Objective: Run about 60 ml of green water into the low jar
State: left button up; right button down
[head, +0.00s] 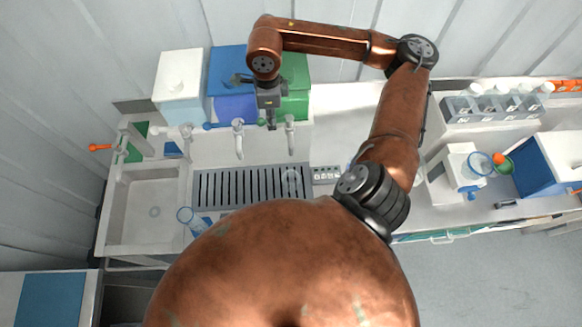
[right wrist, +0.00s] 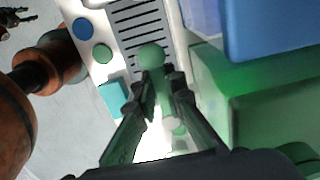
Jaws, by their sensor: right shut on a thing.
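My right gripper (head: 270,124) is shut on the green knob (head: 261,121) beside the tap (head: 290,125) in front of the green tank (head: 296,80). In the right wrist view the round green knob (right wrist: 151,57) shows at the fingertips (right wrist: 163,82). A clear low jar (head: 292,183) seems to stand on the slotted drain tray, below that tap; it is faint, and its water level cannot be read. A dark pronged shape at the upper left of the right wrist view looks like my left gripper (right wrist: 16,17); its opening is unclear.
White (head: 181,80) and blue (head: 228,65) tanks stand left of the green one. A sink (head: 150,205) is at the left, with a blue-rimmed glass (head: 186,215) near it. A bottle rack (head: 490,110) and a white device (head: 450,168) stand at the right.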

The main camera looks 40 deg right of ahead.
jog(key=shift+s+a+f+n+b, duration=0.2)
jog(key=shift+s+n+b, duration=0.1)
jog(key=shift+n+b, duration=0.45)
jog(key=n, duration=0.1)
jog(key=s+n+b, duration=0.1)
jog(key=n, duration=0.2)
jog(key=shift+s+a+r+b, duration=0.2)
jog(key=shift+s+a+b, duration=0.1)
jog(key=shift+a+b, duration=0.05)
dwell(6.5)
